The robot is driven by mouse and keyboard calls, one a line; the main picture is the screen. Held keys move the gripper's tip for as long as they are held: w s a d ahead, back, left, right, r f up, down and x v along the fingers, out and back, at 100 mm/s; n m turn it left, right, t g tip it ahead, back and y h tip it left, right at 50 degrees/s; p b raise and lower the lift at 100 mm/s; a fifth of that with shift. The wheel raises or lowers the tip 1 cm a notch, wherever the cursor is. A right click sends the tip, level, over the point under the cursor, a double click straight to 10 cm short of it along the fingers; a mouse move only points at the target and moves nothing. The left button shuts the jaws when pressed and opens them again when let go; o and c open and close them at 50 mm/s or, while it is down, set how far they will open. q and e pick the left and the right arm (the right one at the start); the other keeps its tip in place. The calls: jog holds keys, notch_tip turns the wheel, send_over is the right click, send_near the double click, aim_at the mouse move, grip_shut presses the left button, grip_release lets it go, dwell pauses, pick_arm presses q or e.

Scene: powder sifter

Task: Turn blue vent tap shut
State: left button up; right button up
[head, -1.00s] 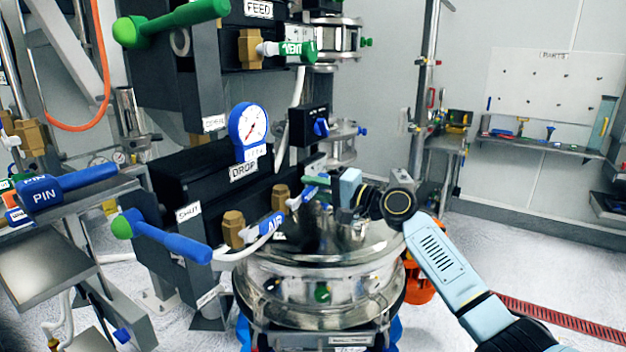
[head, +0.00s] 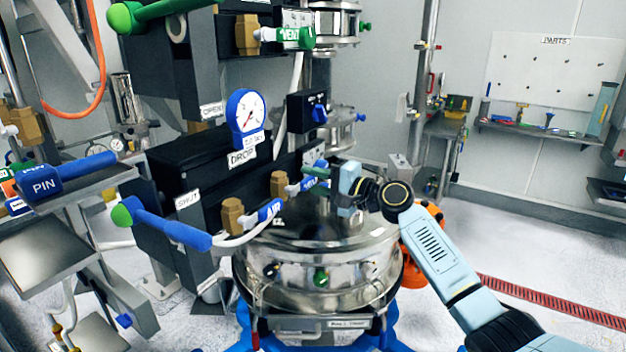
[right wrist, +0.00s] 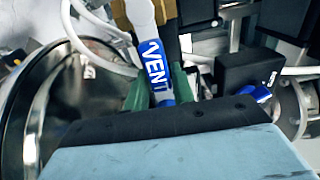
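The blue vent tap (head: 308,185) is a short blue handle marked VENT, on a brass fitting behind the shiny round vessel lid (head: 300,232). It also shows in the right wrist view (right wrist: 157,72), with its white neck running up to the brass fitting. My right gripper (head: 318,175) reaches in from the right over the lid. In the right wrist view its green fingers (right wrist: 162,85) lie close along both sides of the handle and look shut on it. Part of the handle is hidden behind the fingers in the head view. My left gripper is not in view.
The blue AIR tap (head: 268,211) sits just left of the vent tap. A green VENT tap (head: 295,36) is higher up. A blue gauge (head: 246,118) and a black box with a blue knob (head: 308,110) stand close above. Open floor lies to the right.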

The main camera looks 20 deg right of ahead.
jog(key=o, duration=0.3)
jog(key=b+v, duration=0.2)
jog(key=v, duration=1.1)
jog(key=shift+s+d, duration=0.15)
